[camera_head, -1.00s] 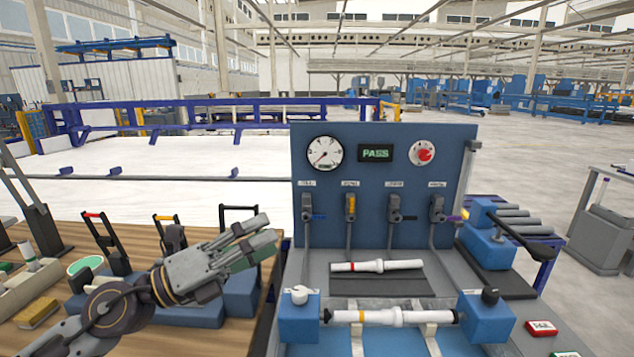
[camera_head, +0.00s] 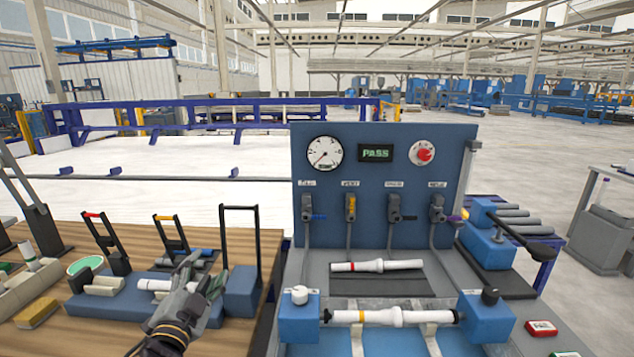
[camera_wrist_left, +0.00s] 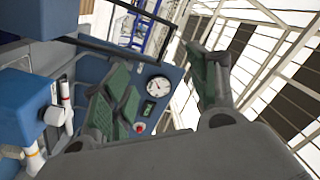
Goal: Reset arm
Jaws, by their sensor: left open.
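My left gripper (camera_head: 199,275) is at the lower left of the head view, in front of the blue fixture on the wooden bench. Its fingers point up and away, and it covers part of that fixture. In the left wrist view its green-padded fingers (camera_wrist_left: 165,95) stand wide apart with nothing between them. My right gripper is not in view. A white pipe with a red band (camera_head: 377,266) lies on the dark mat of the test stand. A white pipe with an orange band (camera_head: 392,317) lies between two blue clamp blocks.
The blue test panel (camera_head: 455,165) has a gauge, a PASS display and a red knob. Black-handled clamps (camera_head: 238,240) stand on the wooden bench (camera_head: 85,325). A yellow block (camera_head: 37,313) lies at its left. A blue vise (camera_head: 487,245) is at the right.

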